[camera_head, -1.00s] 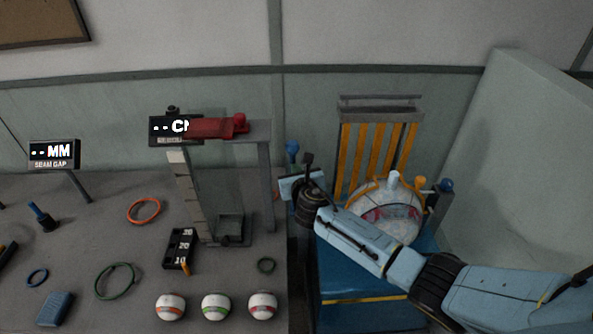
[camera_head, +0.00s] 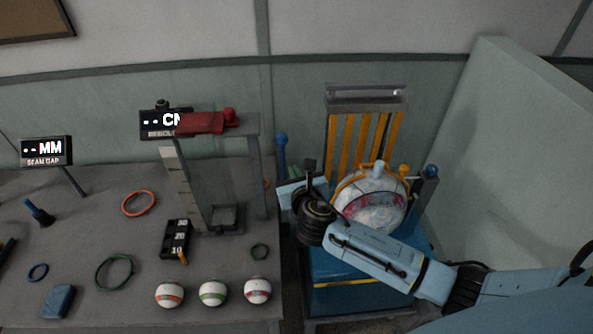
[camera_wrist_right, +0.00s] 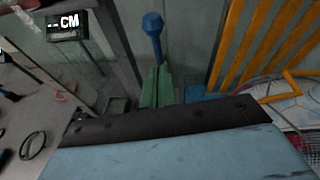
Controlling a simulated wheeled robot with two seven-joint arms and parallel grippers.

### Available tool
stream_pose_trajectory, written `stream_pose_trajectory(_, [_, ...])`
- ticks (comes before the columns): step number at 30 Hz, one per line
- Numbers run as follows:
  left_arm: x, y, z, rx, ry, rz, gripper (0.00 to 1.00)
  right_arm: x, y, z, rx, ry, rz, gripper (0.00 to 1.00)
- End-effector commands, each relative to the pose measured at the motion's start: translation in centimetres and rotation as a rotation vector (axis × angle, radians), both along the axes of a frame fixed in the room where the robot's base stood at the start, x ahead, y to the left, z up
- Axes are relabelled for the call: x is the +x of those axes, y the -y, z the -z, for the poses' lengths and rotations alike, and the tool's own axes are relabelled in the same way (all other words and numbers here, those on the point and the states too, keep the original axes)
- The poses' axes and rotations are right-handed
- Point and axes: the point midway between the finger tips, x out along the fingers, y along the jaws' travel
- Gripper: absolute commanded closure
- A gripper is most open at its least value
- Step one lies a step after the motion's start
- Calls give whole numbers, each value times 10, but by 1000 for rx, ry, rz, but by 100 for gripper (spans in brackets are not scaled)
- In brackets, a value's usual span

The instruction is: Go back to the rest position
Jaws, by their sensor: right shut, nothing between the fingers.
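My right arm comes in from the right in the head view, in front of the ball press. My right gripper (camera_head: 288,192) is shut and empty at the left side of the press, close to a blue-knobbed lever (camera_head: 281,142). In the right wrist view its closed greenish fingers (camera_wrist_right: 157,85) point toward the lever (camera_wrist_right: 153,27); I see no grip on it. The press has a blue base (camera_head: 345,292) and a yellow-striped back (camera_head: 350,135). A large patterned ball (camera_head: 365,212) sits in it under a yellow frame, partly hidden by my arm. My left gripper is out of view.
The grey table (camera_head: 90,205) on the left carries a measuring stand (camera_head: 255,175) with a red block, several rings, a numbered black block (camera_head: 177,240) and three striped balls, the middle one green-striped (camera_head: 213,293). A pale panel (camera_head: 510,170) leans at the right.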

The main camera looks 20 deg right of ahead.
Motion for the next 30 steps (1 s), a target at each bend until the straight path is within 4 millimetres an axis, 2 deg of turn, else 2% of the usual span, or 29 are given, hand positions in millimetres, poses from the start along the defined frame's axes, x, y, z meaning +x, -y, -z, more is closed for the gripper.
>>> stream_pose_trajectory(7, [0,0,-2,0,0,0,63,-14,-3,-11,1,-1,-2,100])
stream_pose_trajectory(11, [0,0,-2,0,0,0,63,-15,-3,-11,6,-2,1,100])
stream_pose_trajectory(14, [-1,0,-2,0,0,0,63,-22,-3,-8,82,-11,32,100])
stream_pose_trajectory(17, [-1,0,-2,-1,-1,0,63,-42,-5,1,294,-32,124,100])
stream_pose_trajectory(20, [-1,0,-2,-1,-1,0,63,-74,-5,14,611,-61,287,100])
stream_pose_trajectory(24, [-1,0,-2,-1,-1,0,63,-127,-5,30,1079,-94,594,100])
stream_pose_trajectory(30, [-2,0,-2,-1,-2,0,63,-205,-6,43,1625,-83,1106,100])
